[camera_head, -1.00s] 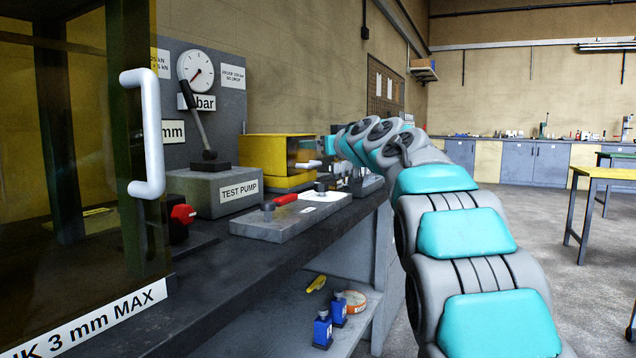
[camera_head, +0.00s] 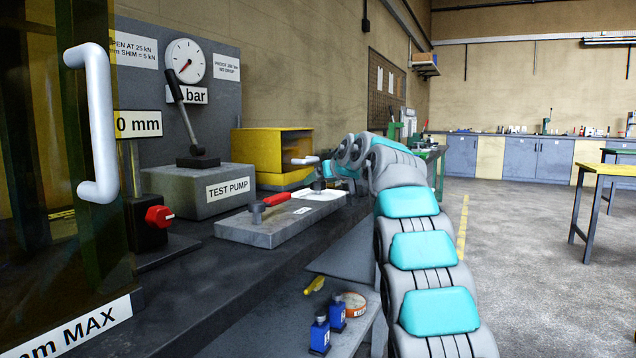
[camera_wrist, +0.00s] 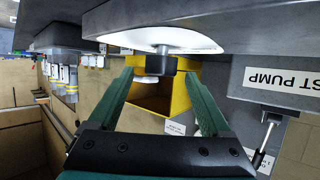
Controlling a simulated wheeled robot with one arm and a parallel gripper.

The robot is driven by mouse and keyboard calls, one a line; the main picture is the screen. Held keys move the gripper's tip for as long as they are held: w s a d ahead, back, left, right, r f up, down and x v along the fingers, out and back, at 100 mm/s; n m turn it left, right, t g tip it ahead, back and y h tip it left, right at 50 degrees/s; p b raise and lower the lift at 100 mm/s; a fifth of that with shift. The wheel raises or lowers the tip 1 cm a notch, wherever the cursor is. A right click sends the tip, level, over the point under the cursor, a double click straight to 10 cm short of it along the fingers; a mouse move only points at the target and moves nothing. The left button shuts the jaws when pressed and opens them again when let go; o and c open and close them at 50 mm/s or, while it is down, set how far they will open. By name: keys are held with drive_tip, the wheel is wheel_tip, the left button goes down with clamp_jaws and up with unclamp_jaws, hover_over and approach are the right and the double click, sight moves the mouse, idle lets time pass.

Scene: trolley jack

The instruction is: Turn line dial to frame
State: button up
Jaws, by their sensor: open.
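The line dial appears to be the black knob (camera_wrist: 160,66) on a white round-edged plate in the wrist view, where the picture is upside down. In the head view, its white plate (camera_head: 322,195) lies on the far end of a grey block (camera_head: 268,224), and the knob is largely hidden by my arm. My gripper (camera_wrist: 162,82) is open, its two green fingers on either side of the knob with visible gaps. I cannot tell whether the fingertips reach the knob's depth. The markings on the dial cannot be read.
A red-handled valve (camera_head: 270,203) stands on the block's near end. A yellow open-fronted box (camera_head: 262,150) and the test pump (camera_head: 200,188) stand behind. A red knob (camera_head: 158,216) is at left. Bottles (camera_head: 320,333) sit on the lower shelf.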

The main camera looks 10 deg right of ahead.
sight(319, 181)
drive_tip(key=shift+w+a, duration=0.15)
drive_tip(key=shift+w, duration=0.2)
drive_tip(key=shift+x, duration=1.2)
drive_tip(key=shift+c, duration=0.3)
clamp_jaws()
drive_tip(key=shift+p, duration=0.3)
drive_tip(key=shift+r+n+y+p, duration=0.15)
drive_tip(key=shift+n+y+p, duration=0.2)
drive_tip(key=shift+p, duration=0.35)
drive_tip(key=shift+n+y+p, duration=0.35)
drive_tip(key=shift+y+p, duration=0.1)
drive_tip(key=shift+p, duration=0.35)
drive_tip(key=shift+a+n+g+y, duration=0.1)
drive_tip(key=shift+n+g+y, duration=0.3)
drive_tip(key=shift+n+y, duration=0.25)
drive_tip(key=shift+f, duration=0.25)
